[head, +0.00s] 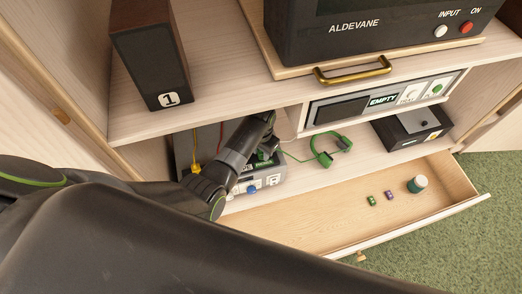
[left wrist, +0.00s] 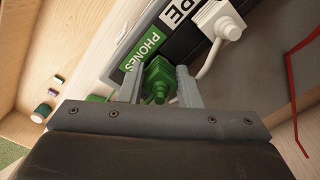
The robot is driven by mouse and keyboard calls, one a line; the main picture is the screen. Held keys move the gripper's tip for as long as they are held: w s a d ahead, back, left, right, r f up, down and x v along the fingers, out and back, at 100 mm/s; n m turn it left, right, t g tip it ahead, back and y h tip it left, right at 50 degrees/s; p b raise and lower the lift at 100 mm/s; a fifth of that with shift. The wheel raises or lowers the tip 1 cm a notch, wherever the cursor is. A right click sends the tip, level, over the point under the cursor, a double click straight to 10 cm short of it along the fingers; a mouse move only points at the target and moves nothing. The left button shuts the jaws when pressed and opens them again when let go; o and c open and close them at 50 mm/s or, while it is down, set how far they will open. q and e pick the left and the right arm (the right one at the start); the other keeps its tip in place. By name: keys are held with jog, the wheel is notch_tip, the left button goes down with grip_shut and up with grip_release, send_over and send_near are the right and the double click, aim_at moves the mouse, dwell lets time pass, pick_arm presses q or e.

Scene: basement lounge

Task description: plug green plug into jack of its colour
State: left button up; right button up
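The green plug (left wrist: 158,80) sits between the fingers of my left gripper (left wrist: 160,88) in the left wrist view, with both fingers against its sides. Just beyond it is a green label reading PHONES (left wrist: 141,50) on the dark face of a device. The plug's tip and the jack are hidden, so I cannot tell whether it is seated. In the head view my left gripper (head: 264,154) is at the device (head: 240,187) on the lower shelf, partly hidden by its own wrist. A green cord runs from there to green headphones (head: 330,150). My right gripper is not in view.
A white plug (left wrist: 220,20) with its cord is close beside the green one. A blue plug (head: 251,189) is at the device's front. An open drawer (head: 310,222) below holds small items and a jar (head: 417,184). The upper shelf (head: 220,80) overhangs the arm.

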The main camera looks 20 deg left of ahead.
pick_arm(q)
jog(key=o, duration=0.3)
jog(key=shift+o, duration=0.2)
jog(key=shift+r, duration=0.1)
jog(key=shift+r, duration=3.8)
